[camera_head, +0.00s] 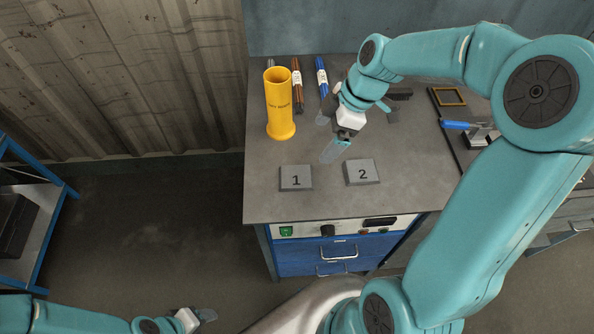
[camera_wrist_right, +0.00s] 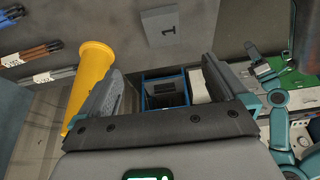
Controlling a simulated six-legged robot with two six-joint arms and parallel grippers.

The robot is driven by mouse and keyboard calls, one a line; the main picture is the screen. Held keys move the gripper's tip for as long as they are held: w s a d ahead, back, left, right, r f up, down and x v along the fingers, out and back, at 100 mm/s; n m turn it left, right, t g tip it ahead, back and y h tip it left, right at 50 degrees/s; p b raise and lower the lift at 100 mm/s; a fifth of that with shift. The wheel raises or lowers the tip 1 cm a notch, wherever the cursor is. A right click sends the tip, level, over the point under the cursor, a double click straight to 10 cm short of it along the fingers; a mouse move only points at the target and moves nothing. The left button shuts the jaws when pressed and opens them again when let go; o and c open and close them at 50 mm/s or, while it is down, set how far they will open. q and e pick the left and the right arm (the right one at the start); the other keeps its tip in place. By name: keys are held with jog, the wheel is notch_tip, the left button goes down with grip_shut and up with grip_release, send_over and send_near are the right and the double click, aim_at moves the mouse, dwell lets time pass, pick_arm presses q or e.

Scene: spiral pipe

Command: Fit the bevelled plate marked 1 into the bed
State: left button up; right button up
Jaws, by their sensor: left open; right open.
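The grey bevelled plate marked 1 (camera_head: 296,178) lies flat on the grey tabletop near its front edge. It also shows in the right wrist view (camera_wrist_right: 158,30), beyond the fingers. A similar plate marked 2 (camera_head: 362,172) lies just to its right. My right gripper (camera_head: 329,133) is open and empty, behind the two plates and apart from them. Its spread fingers also show in the right wrist view (camera_wrist_right: 160,68). My left gripper (camera_head: 205,315) is open at the lower left, away from the table. I cannot clearly identify the bed.
A yellow tube holder (camera_head: 280,104) stands at the table's left. Brown rods (camera_head: 297,86) and blue rods (camera_head: 322,77) lie behind it. A dark piece with a gold frame (camera_head: 448,97) and a blue-handled tool (camera_head: 458,125) are at the right. The table left of plate 1 is clear.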

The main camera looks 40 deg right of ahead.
jog(key=p, duration=0.1)
send_near(297, 176)
jog(key=x, duration=0.2)
jog(key=shift+w+a+f, duration=0.1)
jog(key=shift+f, duration=0.1)
jog(key=p+x, duration=0.1)
jog(key=x, duration=0.4)
jog(key=shift+f+p, duration=0.1)
jog(key=shift+p, duration=0.2)
jog(key=shift+f, duration=0.25)
jog(key=c, duration=0.4)
jog(key=shift+r, duration=0.1)
jog(key=c, duration=1.3)
